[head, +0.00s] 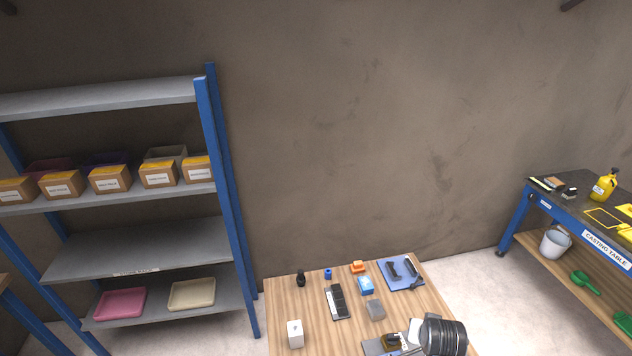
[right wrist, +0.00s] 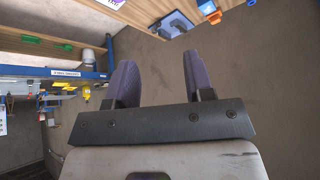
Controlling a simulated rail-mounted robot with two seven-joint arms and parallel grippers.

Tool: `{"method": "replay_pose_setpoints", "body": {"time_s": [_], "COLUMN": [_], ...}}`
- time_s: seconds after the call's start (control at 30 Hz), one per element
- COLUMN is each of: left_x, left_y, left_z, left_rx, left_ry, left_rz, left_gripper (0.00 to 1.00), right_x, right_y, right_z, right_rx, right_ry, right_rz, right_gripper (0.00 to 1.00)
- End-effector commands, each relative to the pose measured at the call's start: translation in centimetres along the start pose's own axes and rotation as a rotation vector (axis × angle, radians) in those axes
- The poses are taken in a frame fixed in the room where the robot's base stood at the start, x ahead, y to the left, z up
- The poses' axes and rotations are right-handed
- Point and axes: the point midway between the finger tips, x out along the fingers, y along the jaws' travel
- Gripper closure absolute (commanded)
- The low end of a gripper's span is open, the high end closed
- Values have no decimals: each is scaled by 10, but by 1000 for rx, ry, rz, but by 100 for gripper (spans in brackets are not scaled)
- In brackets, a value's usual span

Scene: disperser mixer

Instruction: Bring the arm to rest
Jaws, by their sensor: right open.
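My right gripper (right wrist: 160,78) shows in the right wrist view with its two dark fingers spread wide. Nothing is between them, and the plain brown wall lies behind. I cannot make out the fingertips there. My left gripper is in neither view.
A blue-framed shelf (head: 216,170) stands left. The casting table (head: 572,219) stands right, above a bucket (head: 555,243). Floor shows between the tables.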

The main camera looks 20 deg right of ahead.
Motion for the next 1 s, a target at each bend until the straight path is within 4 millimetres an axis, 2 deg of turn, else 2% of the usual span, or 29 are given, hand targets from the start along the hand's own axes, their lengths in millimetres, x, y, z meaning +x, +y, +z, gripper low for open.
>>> {"method": "replay_pose_setpoints", "body": {"time_s": [0.03, 0.07, 0.13, 0.2, 0.3, 0.4, 0.5, 0.6, 0.8, 1.0], "left_x": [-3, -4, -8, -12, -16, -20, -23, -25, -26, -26], "left_y": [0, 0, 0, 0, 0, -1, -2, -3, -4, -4], "left_z": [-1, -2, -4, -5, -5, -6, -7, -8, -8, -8], "left_rx": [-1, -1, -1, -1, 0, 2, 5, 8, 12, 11], "left_ry": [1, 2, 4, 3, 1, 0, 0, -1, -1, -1], "left_rz": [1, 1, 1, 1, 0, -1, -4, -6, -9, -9], "left_gripper": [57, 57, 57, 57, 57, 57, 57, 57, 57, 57], "right_x": [-32, -49, -86, -117, -142, -153, -151, -150, -150, -150], "right_y": [-17, -28, -49, -63, -66, -56, -40, -20, 1, 4], "right_z": [0, 5, 31, 70, 124, 174, 215, 241, 266, 270], "right_rx": [-141, -221, -381, -502, -633, -724, -783, -808, -820, -820], "right_ry": [60, 86, 128, 134, 99, 24, -71, -142, -214, -225], "right_rz": [-57, -91, -170, -243, -308, -328, -323, -303, -279, -276], "right_gripper": [52, 52, 52, 52, 52, 52, 52, 52, 52, 52]}}
